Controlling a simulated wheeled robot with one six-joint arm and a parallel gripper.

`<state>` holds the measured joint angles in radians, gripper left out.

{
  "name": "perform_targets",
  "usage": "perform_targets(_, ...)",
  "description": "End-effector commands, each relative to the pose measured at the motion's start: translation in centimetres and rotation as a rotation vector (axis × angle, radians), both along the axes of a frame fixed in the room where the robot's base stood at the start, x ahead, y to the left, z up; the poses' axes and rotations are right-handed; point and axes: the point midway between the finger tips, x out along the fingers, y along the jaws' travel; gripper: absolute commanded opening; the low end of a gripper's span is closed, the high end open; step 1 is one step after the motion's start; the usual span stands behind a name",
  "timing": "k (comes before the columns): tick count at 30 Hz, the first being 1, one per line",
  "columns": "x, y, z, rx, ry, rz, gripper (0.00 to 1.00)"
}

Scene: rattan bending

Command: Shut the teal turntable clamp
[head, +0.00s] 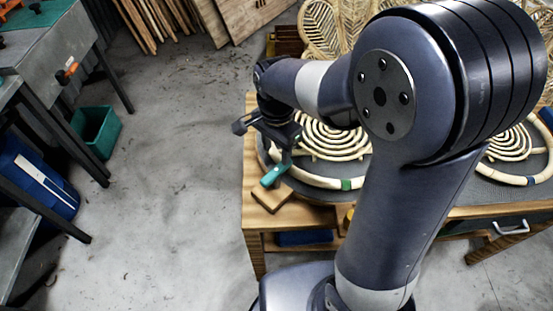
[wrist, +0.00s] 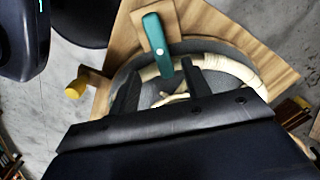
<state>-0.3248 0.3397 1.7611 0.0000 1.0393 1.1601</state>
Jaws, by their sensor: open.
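The teal clamp (head: 273,175) is a short bar at the left front edge of the grey turntable (head: 319,193), by a wooden block (head: 271,200). In the wrist view the teal clamp (wrist: 155,35) lies over wood, with its lower end at the pale rattan ring (wrist: 213,48). I cannot tell whether it presses on the ring. My gripper (head: 263,140) is open and empty, just above and behind the clamp in the head view. In the wrist view its two dark fingers (wrist: 160,78) stand apart, just below the clamp's end. My arm hides much of the turntable.
The wooden table (head: 254,216) carries a second rattan coil (head: 510,142) at right. A yellow knob (wrist: 77,88) sticks out beside the turntable. A teal bin (head: 96,130) and grey benches (head: 45,55) stand at left. The floor between them and the table is clear.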

Motion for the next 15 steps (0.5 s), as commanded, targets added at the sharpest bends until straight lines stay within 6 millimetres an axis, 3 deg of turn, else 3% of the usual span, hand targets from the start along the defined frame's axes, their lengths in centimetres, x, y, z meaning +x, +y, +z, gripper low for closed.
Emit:
perform_targets(6,0.0,0.0,3.0,0.001,-0.002,0.0,0.45)
perform_targets(15,0.0,0.0,3.5,-0.001,0.001,0.0,0.45)
